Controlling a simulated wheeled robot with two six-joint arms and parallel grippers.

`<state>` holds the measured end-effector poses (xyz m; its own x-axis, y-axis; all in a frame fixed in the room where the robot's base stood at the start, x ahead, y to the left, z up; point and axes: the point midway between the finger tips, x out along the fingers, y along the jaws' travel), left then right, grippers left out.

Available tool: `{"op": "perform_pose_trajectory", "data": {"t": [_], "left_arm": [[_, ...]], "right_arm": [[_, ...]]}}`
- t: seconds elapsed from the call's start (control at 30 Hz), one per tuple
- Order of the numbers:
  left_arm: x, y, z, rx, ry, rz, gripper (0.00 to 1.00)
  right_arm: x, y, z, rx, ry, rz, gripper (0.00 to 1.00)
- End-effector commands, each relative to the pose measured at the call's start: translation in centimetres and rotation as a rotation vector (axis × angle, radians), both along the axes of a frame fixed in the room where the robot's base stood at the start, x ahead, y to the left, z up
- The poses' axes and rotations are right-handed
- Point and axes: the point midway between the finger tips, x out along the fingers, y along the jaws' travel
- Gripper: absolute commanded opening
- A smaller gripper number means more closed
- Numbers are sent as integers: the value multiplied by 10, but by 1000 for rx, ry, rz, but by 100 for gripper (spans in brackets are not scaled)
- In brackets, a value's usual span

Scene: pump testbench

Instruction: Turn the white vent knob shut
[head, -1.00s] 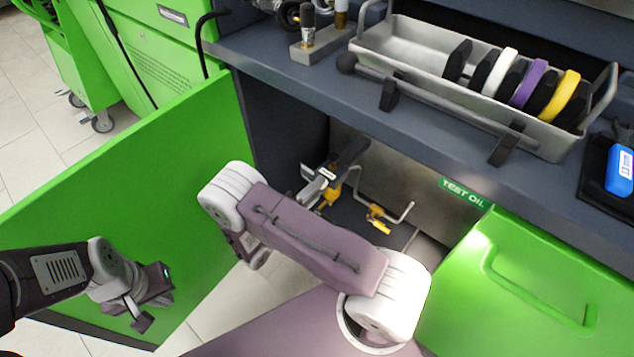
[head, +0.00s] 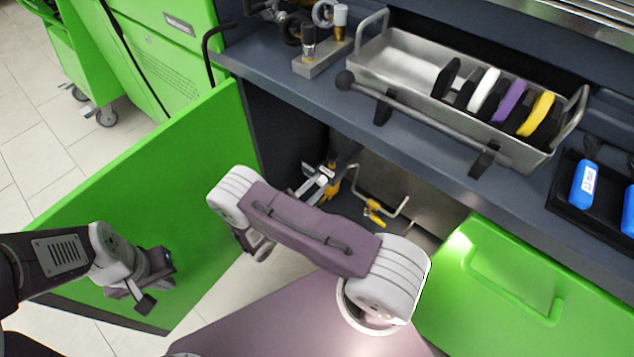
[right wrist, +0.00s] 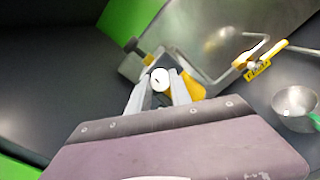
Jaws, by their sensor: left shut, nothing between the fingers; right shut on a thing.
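The white vent knob (right wrist: 160,79) shows in the right wrist view as a small pale round face with a dark mark at its centre. It sits between the fingertips of my right gripper (right wrist: 159,92), which is shut on it. In the head view my right gripper (head: 318,182) reaches into the open cabinet under the bench, beside yellow fittings; the knob cannot be made out clearly there. My left gripper (head: 143,292) is shut and empty, in front of the green door at the left.
A pipe with a yellow-handled valve (head: 374,208) is right of my right gripper. A metal bowl (right wrist: 297,106) stands further right in the wrist view. The open green door (head: 150,200) bounds the left; a green panel (head: 530,290) bounds the right. A tray of discs (head: 400,62) is on the bench.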

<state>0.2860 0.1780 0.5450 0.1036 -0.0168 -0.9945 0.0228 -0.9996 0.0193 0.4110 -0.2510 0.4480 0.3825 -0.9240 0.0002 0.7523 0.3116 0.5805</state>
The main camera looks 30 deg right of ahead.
Motion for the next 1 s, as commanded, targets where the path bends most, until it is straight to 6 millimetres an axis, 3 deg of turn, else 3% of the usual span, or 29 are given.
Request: {"op": "perform_pose_trajectory", "data": {"t": [0.4, 0.93, 0.97, 1.0], "left_arm": [[0, 0, 7, 0, 0, 0, 0], [0, 0, 8, 0, 0, 0, 0], [0, 0, 8, 0, 0, 0, 0], [0, 0, 8, 0, 0, 0, 0]], "right_arm": [[0, 0, -1, -61, 155, -1, 0], [0, 0, -1, -69, 175, -1, 0], [0, 0, -1, -69, 175, -1, 28], [-1, 0, -1, -69, 175, -1, 39]]}}
